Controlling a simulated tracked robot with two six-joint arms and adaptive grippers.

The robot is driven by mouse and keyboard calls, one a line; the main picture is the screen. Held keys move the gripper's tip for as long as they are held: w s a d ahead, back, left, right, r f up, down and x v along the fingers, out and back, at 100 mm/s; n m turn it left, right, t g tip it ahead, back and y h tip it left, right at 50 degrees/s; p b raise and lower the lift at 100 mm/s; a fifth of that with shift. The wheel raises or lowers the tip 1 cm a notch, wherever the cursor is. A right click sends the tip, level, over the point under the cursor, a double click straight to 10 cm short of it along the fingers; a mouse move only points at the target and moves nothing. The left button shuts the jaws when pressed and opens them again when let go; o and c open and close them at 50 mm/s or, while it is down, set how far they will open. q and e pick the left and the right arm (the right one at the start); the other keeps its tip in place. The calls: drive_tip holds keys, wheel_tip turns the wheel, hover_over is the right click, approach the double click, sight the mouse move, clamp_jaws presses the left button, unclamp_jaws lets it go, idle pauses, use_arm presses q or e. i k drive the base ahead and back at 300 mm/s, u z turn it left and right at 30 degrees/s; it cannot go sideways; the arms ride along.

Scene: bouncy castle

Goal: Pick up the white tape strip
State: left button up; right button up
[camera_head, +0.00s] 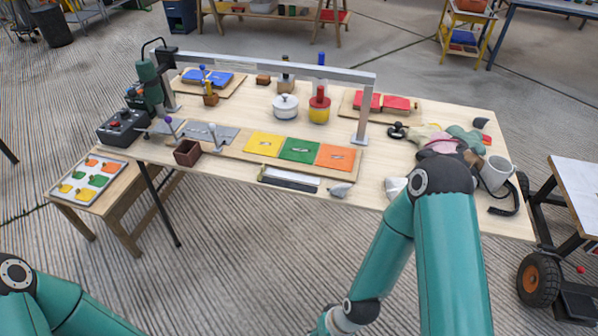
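A long, thin white strip (292,175), which looks like the white tape strip, lies near the front edge of the wooden table, in front of the coloured panels. A dark bar runs along its front side; I cannot tell whether they are joined. My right arm rises in front of the table and bends down toward the bottom edge, where its gripper is out of view. My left arm shows only at the bottom left corner, and its gripper is out of view.
Yellow, green and orange panels (299,149) lie behind the strip. A grey pointed object (340,189) lies to its right. A grey metal arch (270,66) spans the table. A low side table (112,204) stands left.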

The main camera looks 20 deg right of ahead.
sight(285, 174)
drive_tip(key=i, duration=0.9)
